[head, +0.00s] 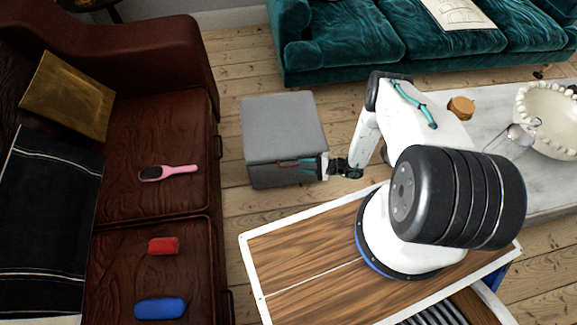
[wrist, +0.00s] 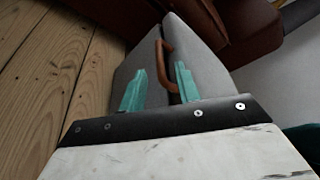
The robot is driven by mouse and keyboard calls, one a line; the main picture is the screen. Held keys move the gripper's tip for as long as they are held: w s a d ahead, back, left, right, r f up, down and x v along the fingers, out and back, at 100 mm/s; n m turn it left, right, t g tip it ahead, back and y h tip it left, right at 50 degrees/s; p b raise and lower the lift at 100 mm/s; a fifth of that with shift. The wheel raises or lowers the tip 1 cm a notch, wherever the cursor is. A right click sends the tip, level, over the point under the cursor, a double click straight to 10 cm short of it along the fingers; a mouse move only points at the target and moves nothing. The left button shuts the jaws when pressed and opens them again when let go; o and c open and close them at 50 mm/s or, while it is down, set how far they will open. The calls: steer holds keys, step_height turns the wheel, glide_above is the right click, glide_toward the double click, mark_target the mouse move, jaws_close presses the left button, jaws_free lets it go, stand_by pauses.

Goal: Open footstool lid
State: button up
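The footstool (head: 283,125) is a grey upholstered cube on the floor between the brown sofa and my base. Its lid is down in the head view. A brown loop handle (head: 287,162) is on its near side; it also shows in the wrist view (wrist: 164,47). My gripper (head: 314,167) is at the footstool's near right edge. In the wrist view my gripper (wrist: 160,68) has its two teal fingers apart, with the lower part of the handle between or just beyond them. I cannot tell whether they touch it. The footstool (wrist: 205,62) fills the middle there.
A brown leather sofa (head: 155,110) stands at the left with a pink brush (head: 180,171), a red item (head: 164,246) and a blue item (head: 161,308). A teal sofa (head: 350,40) is behind. A pale table (head: 490,110) at the right holds a bowl (head: 545,110). Floorboards surround the footstool.

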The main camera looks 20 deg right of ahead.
steer(key=x, duration=0.7)
steer(key=shift+a, duration=0.15)
steer(key=shift+c, duration=0.3)
steer(key=shift+r, duration=0.1)
jaws_close()
